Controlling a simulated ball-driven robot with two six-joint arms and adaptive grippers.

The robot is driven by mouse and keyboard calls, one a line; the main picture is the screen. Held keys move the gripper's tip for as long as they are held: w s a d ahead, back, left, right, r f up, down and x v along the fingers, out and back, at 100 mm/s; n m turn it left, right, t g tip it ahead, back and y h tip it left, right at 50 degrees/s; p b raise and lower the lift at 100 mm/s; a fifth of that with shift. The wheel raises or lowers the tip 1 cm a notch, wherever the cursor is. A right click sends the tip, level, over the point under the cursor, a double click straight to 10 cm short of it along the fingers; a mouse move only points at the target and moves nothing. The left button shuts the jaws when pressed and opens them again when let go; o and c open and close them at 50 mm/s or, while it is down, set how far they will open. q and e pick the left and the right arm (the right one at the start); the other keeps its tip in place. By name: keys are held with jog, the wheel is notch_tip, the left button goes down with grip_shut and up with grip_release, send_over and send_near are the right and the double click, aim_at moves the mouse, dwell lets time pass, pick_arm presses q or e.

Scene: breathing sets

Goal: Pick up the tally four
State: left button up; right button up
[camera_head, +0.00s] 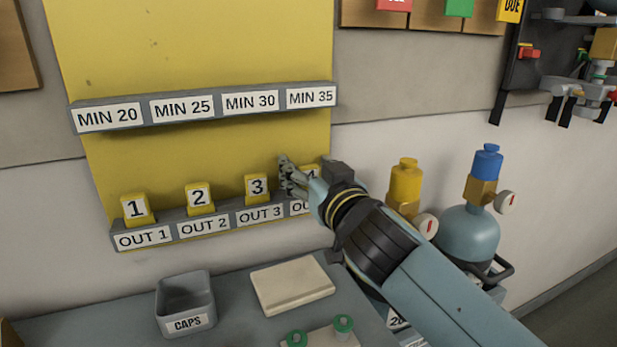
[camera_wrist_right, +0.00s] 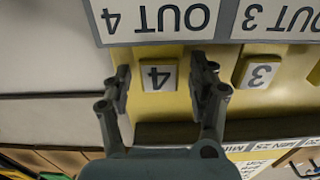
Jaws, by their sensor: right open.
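The tally four is a yellow block with a white plate marked 4. It stands in the slot labelled OUT 4 on the lower rail of the yellow board. In the head view the tally four (camera_head: 311,171) is mostly hidden behind my right gripper (camera_head: 291,178). In the right wrist view the tally four (camera_wrist_right: 158,77) lies between the two open fingers of my right gripper (camera_wrist_right: 162,88), with a gap visible on each side. My left gripper is not in view.
Tally three (camera_head: 257,187), tally two (camera_head: 199,198) and tally one (camera_head: 136,209) stand left along the lower rail (camera_head: 215,208). An upper rail (camera_head: 205,105) is above. A caps bin (camera_head: 185,296) and beige block (camera_head: 291,285) sit below. Cylinders (camera_head: 470,230) stand at right.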

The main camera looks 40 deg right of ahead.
jog(key=shift+s, duration=0.1)
jog(key=shift+c, duration=0.2)
jog(key=c, duration=1)
